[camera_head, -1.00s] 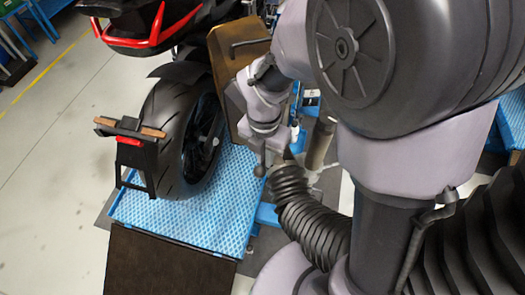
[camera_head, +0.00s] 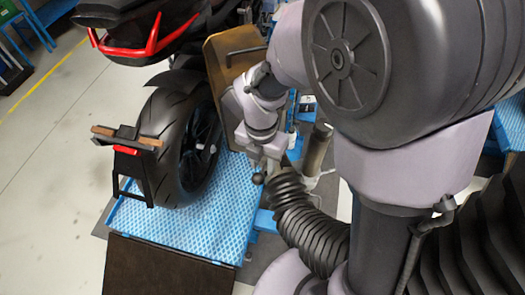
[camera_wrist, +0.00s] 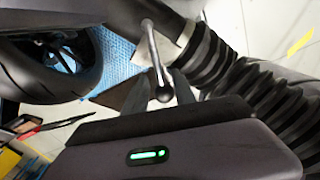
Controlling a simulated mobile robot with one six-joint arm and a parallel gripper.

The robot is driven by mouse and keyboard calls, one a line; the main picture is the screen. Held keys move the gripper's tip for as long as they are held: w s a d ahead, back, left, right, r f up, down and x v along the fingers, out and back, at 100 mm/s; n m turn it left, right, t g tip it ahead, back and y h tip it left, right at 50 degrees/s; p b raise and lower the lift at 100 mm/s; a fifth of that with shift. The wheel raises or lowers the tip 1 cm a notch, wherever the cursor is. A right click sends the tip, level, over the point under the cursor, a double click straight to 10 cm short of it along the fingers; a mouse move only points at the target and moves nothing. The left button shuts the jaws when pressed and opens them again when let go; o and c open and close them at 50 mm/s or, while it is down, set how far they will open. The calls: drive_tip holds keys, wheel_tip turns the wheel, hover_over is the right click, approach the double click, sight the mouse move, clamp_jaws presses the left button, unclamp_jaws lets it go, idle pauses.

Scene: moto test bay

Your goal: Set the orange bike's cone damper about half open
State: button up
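The damper lever, a thin metal rod with a dark ball knob (camera_wrist: 163,93), stands out beside the ribbed black hose (camera_wrist: 235,75) in the wrist view. In the head view the knob (camera_head: 258,178) shows just below my gripper (camera_head: 264,154), beside the hose (camera_head: 310,215). In the wrist view my gripper (camera_wrist: 160,82) has its two dark fingers apart, one on each side of the lever, with a gap around the knob. The cone and damper plate are not clearly visible. The bike's rear wheel (camera_head: 182,140) and red-edged tail (camera_head: 150,38) show; I see no clear orange on it.
A blue textured platform (camera_head: 215,222) lies under the wheel, with a dark ramp (camera_head: 165,270) in front. A tan panel (camera_head: 222,60) stands close behind my wrist. A dark cylinder (camera_head: 318,148) stands right of my gripper. Open floor (camera_head: 45,170) lies left.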

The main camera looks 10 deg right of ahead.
wheel_tip(320, 180, up, 17)
drive_tip(key=p, duration=0.5)
drive_tip(key=shift+a+p, duration=0.2)
drive_tip(key=shift+p, duration=0.1)
drive_tip(key=shift+w, duration=0.1)
drive_tip(key=s+d+f+m+t+b, duration=0.2)
drive_tip(key=m+b, duration=0.3)
drive_tip(key=m, duration=0.6)
drive_tip(key=s+d+f+m+t+y+b, duration=0.1)
drive_tip(key=s+f+m+b, duration=0.3)
drive_tip(key=m, duration=0.7)
drive_tip(key=s+d+f+m+t+y+b, duration=0.1)
drive_tip(key=s+d+f+m+t+b, duration=0.2)
drive_tip(key=m, duration=0.8)
drive_tip(key=s+b, duration=0.2)
drive_tip(key=b, duration=0.2)
drive_tip(key=shift+s+f+m+b, duration=0.15)
drive_tip(key=shift+s+m+b, duration=0.15)
drive_tip(key=shift+m, duration=0.1)
drive_tip(key=shift+d, duration=0.1)
